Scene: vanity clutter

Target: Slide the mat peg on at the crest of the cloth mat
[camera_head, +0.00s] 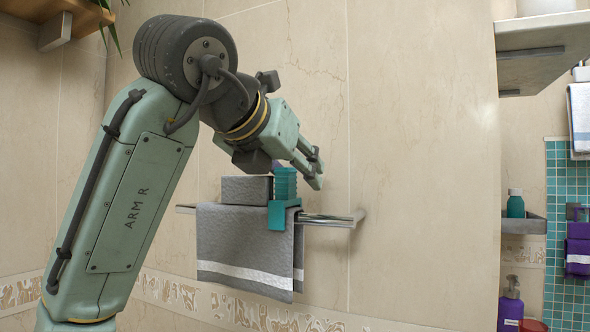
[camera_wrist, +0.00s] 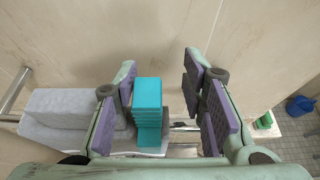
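The grey cloth mat (camera_head: 245,255) with a white stripe hangs folded over a chrome bar on the wall; its crest (camera_wrist: 75,138) shows in the wrist view. A teal peg (camera_head: 284,184) with a ribbed upper part sits at the right end of the crest, its flat jaw lying over the mat's front. How far down it is seated I cannot tell. In the wrist view the peg (camera_wrist: 148,100) stands between my fingers, close to the left one, with a clear gap to the right one. My gripper (camera_head: 316,170) is open just above and right of the peg.
A grey block (camera_head: 246,190) sits on the mat left of the peg. The bare chrome bar (camera_head: 335,220) continues right to its wall mount.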

